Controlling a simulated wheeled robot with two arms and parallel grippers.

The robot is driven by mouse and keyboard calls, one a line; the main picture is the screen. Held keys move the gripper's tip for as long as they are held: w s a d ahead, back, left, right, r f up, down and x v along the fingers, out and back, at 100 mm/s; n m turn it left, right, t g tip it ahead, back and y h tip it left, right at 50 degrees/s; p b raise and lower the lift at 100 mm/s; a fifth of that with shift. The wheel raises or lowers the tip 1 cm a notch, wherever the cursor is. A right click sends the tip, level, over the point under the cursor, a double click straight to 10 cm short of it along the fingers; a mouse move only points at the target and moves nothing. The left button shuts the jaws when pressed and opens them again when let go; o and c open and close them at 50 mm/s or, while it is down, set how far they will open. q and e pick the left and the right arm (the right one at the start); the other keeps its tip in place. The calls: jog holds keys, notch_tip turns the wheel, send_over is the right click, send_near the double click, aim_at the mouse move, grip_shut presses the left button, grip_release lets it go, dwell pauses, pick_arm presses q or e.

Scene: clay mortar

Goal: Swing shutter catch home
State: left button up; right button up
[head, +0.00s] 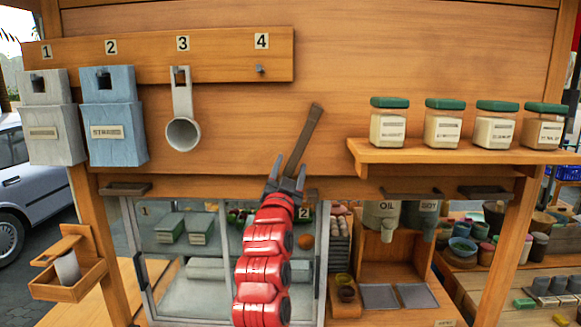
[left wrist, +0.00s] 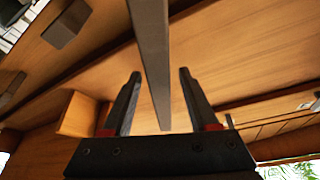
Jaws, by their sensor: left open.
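The likely shutter catch is a long dark grey-brown bar (head: 306,133) on the wooden panel, tilted with its upper end leaning right. Its lower end is hidden behind my left gripper (head: 286,180). In the left wrist view the bar (left wrist: 151,55) runs down between the two fingers of my left gripper (left wrist: 157,78), with a gap on both sides. The gripper is open, and neither finger visibly touches the bar. My red left arm covers part of the glass-fronted case below. My right gripper is not in view.
A shelf (head: 440,156) with several green-lidded jars stands to the right. A numbered peg rail (head: 225,62) at upper left holds two boxes and a ladle (head: 183,132). Dark brackets (head: 125,189) sit on the lower ledge. The panel around the bar's upper end is clear.

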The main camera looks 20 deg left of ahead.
pick_arm(q)
jog(key=shift+c, duration=0.2)
grip_shut()
dwell(1.1)
